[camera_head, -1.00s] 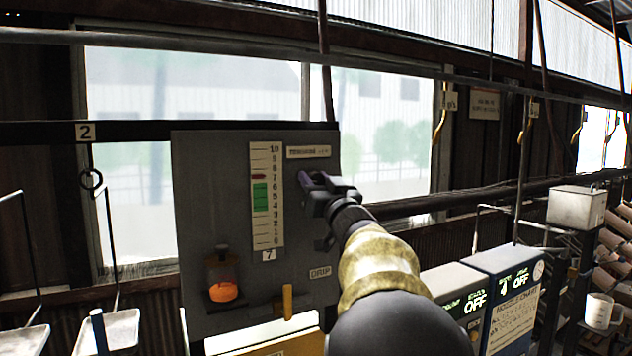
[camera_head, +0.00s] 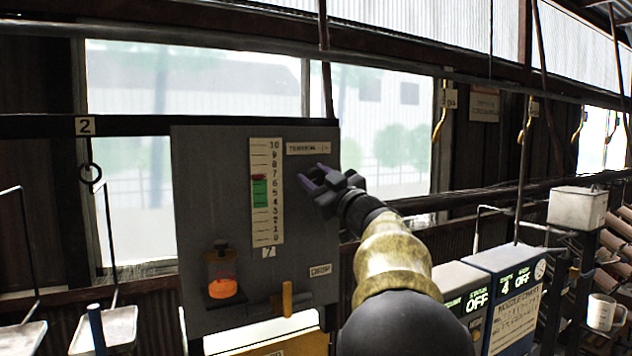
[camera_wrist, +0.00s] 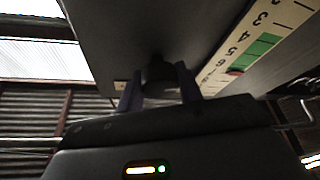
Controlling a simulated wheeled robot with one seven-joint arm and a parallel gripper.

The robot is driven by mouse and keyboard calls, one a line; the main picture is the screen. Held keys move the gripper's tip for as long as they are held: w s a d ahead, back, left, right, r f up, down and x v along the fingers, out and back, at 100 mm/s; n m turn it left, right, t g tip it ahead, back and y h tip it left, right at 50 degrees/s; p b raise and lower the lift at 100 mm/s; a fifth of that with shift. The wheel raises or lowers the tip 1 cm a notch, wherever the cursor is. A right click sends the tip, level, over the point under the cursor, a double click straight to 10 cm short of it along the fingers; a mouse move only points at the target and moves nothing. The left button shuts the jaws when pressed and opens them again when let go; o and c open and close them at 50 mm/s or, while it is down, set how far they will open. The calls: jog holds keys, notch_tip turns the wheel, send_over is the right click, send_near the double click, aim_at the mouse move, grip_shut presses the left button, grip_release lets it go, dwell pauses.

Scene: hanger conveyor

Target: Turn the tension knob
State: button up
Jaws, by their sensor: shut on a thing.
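A dark grey panel (camera_head: 205,165) carries the tension gauge (camera_head: 266,220), a pale numbered scale with a green band (camera_head: 260,194). A small red marker (camera_head: 258,177) sits at the top edge of the green band, between 6 and 7. My gripper (camera_head: 318,180) is at the panel, right of the scale and under the tension label (camera_head: 308,148). In the wrist view its two fingers stand on either side of the dark tension knob (camera_wrist: 160,76), and it is shut on it. The knob is hidden behind my gripper in the head view.
Below on the panel are an orange-filled oiler (camera_head: 222,285), a yellow lever (camera_head: 288,299) and a drip label (camera_head: 320,270). Control boxes (camera_head: 505,262) stand at the lower right. Hanging trays (camera_head: 118,325) are at the left.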

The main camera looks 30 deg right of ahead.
jog(key=shift+n+g+y, duration=0.6)
jog(key=shift+n+y, duration=0.2)
jog(key=shift+n, duration=1.4)
jog(key=o, duration=1)
jog(key=shift+a, duration=0.1)
jog(key=shift+s+f, duration=0.1)
jog(key=shift+s+d+f+b, duration=0.15)
jog(key=shift+s+d+b, duration=0.1)
jog(key=shift+b, duration=0.1)
jog(key=shift+b+v, duration=3.6)
jog(key=shift+v, duration=4.65)
